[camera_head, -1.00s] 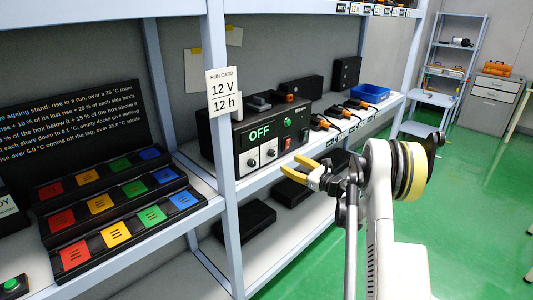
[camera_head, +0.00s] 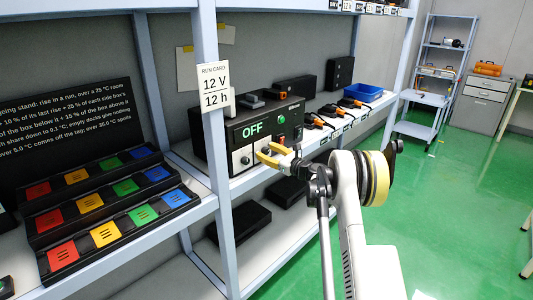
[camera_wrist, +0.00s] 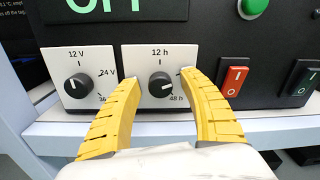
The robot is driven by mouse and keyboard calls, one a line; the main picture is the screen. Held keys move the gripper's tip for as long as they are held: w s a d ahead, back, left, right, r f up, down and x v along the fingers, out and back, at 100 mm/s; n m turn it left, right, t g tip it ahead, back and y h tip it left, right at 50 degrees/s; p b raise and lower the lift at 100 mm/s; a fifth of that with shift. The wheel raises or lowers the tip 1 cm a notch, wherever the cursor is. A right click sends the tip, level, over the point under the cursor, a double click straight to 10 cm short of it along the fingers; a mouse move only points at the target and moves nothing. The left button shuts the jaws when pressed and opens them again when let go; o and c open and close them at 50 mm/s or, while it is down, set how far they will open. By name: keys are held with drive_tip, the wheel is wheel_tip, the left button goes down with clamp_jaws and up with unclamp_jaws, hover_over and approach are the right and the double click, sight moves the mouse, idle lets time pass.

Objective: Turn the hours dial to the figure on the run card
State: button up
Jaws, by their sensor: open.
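The run card (camera_head: 214,86) hangs on the shelf post and reads 12 V and 12 h. The hours dial (camera_wrist: 161,85) is a black knob on a white plate marked 12 h at the top and 48 h at lower right; another mark is partly hidden. Its white pointer mark appears turned to the right, towards the 48 h side. My gripper (camera_wrist: 159,80) is open, its yellow fingers on either side of the hours dial with gaps. In the head view my gripper (camera_head: 268,152) is at the box front. Contact with the plate is unclear.
The volts dial (camera_wrist: 77,86) is left of the hours dial. A red switch (camera_wrist: 233,80), a dark switch (camera_wrist: 303,78) and a green button (camera_wrist: 252,7) are to the right. The display (camera_head: 252,130) reads OFF. A shelf edge (camera_wrist: 270,122) runs below the box.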

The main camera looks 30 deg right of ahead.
clamp_jaws()
drive_tip(key=shift+n, duration=0.4)
drive_tip(key=n, duration=0.6)
drive_tip(key=shift+f+n+b, duration=0.1)
drive_tip(key=shift+n+b, duration=0.2)
drive_tip(key=shift+b, duration=0.1)
drive_tip(key=n, duration=0.6)
drive_tip(key=shift+n, duration=0.3)
